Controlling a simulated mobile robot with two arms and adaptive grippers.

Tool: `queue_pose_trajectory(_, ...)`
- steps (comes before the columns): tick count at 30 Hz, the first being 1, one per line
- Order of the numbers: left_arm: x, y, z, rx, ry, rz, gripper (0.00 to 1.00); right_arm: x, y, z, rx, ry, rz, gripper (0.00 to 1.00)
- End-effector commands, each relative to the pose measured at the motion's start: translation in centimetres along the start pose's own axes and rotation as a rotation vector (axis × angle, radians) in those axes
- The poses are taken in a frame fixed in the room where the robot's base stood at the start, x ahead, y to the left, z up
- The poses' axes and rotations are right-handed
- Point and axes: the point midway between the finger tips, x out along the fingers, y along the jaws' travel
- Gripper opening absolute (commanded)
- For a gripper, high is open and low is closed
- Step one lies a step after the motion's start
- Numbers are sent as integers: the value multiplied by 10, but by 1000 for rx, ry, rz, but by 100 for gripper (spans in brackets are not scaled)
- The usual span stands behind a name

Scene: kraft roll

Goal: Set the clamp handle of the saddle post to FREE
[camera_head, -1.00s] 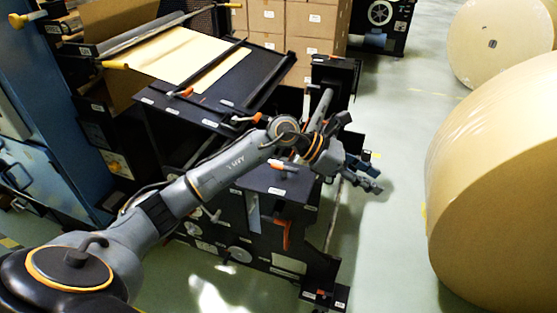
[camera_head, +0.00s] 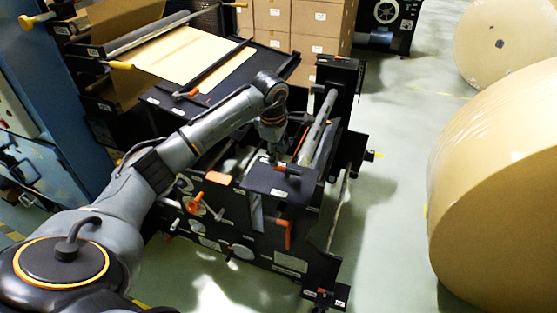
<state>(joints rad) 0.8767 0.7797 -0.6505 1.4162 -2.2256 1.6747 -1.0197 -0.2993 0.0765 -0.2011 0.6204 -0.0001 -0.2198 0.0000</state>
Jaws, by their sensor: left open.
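The black machine frame (camera_head: 245,225) stands in the middle, with a grey shaft (camera_head: 319,130) at its upper right. A black post with a flat top plate (camera_head: 265,183) stands in front of the shaft. I cannot tell for sure which part is the saddle post's clamp handle, and its setting is too small to read. An orange handle (camera_head: 288,235) hangs down on the front side, and another orange handle (camera_head: 194,203) is at the left. My left gripper (camera_head: 275,157) points down just behind the top plate, open; its fingertips are partly hard to make out. My right gripper is not in view.
A sloped table with kraft paper (camera_head: 185,56) lies behind my left arm. Cardboard boxes (camera_head: 317,27) stand at the back. Large kraft rolls (camera_head: 495,185) stand at the right. The green floor (camera_head: 390,220) between the machine and the rolls is clear.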

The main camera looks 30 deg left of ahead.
Motion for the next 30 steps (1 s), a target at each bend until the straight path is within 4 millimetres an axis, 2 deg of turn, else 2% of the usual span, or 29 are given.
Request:
queue_pose_trajectory(3, 22, -1, 1, -1, -1, -4, 40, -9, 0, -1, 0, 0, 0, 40)
queue_pose_trajectory(9, 48, 0, 1, -1, -3, -1, 40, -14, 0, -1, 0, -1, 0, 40)
queue_pose_trajectory(13, 55, 0, 1, -1, -2, 1, 40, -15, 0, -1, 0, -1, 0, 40)
queue_pose_trajectory(21, 57, 0, 1, 0, -2, 2, 40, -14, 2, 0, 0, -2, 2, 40)
queue_pose_trajectory(23, 57, 0, 1, 0, -2, 2, 30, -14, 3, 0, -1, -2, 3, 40)
queue_pose_trajectory(27, 57, 0, 1, 0, -2, 1, 2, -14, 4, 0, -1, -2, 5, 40)
queue_pose_trajectory(30, 56, 0, 1, 0, -2, 1, 0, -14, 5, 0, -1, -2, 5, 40)
